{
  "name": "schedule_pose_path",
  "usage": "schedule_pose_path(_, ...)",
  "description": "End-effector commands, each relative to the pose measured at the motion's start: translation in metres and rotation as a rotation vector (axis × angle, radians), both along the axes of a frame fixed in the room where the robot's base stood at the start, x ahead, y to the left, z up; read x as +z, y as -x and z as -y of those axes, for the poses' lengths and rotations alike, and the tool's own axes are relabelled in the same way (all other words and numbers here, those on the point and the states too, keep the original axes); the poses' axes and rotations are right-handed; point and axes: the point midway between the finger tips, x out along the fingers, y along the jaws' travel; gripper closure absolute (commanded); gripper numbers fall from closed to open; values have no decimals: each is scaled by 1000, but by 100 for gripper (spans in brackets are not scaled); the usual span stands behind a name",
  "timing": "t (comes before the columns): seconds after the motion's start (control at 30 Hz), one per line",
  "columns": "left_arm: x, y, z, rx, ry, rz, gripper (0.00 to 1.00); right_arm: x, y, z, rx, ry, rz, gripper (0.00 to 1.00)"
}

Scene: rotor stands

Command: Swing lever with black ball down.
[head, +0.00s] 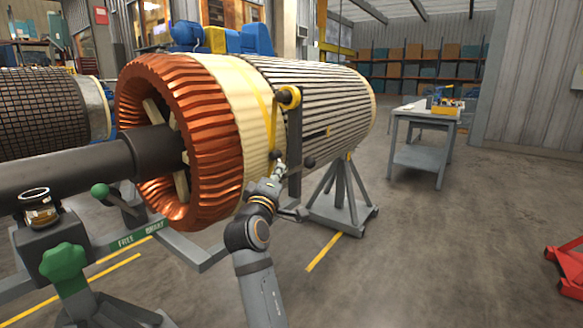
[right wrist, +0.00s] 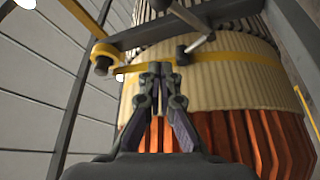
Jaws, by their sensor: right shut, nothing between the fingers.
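The lever with a black ball shows by the dark upright post of the rotor stand; its ball (head: 310,162) is right of the post. In the right wrist view a black ball (right wrist: 182,52) on a short grey rod shows just beyond and right of the fingertips. A second dark knob (head: 275,155) sits at the lower end of a yellow arm (head: 274,128) hanging from a yellow hub (head: 289,97). My right gripper (head: 279,169) is shut and empty, close below this knob; I cannot tell whether they touch. My left gripper is out of view.
The big rotor with copper windings (head: 215,150) fills the middle. A green-ball lever (head: 99,190) stands left, near a FREE/BRAKE plate (head: 140,234). A grey table (head: 418,160) stands back right. Floor on the right is open, with a red stand (head: 568,265) at the edge.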

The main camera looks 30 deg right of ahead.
Motion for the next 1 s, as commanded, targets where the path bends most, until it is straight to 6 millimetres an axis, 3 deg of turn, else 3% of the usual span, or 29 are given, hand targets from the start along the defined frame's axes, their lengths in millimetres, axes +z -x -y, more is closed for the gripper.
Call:
schedule_pose_path(0.27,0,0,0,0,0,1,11,3,-13,11,1,5,1,100)
schedule_pose_path(0.67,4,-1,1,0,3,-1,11,17,-72,70,-1,3,-1,100)
schedule_pose_path(0.8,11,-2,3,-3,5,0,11,6,-53,79,2,2,-1,100)
schedule_pose_path(1.0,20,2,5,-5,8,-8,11,0,-41,85,3,0,-1,100)
